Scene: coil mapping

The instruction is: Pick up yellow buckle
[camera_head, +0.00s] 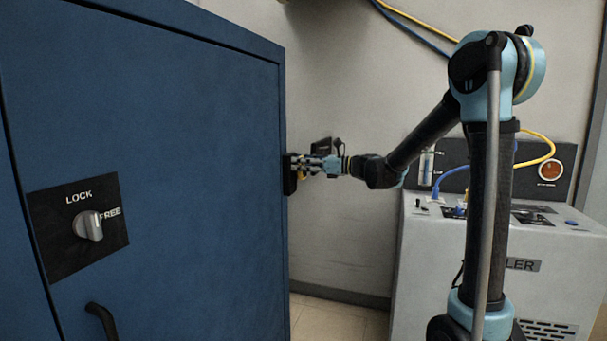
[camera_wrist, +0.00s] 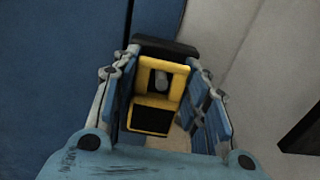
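The yellow buckle (camera_wrist: 176,82), with a dark opening and a grey pin in it, lies between the two fingers of my gripper (camera_wrist: 165,95) in the wrist view. One blue pad stands on each side of it. The fingers are spread, and a pale gap shows between the buckle's lower right and the right finger. Contact on the left is unclear. In the head view, my gripper (camera_head: 308,166) is at the right side of the blue cabinet, and only a sliver of yellow shows beneath it.
A black mount (camera_head: 289,174) is fixed to the side of the blue cabinet (camera_head: 200,190). The cabinet front has a LOCK/FREE knob (camera_head: 90,226) and a black handle (camera_head: 101,321). A white chiller unit (camera_head: 425,265) with cables stands at the right.

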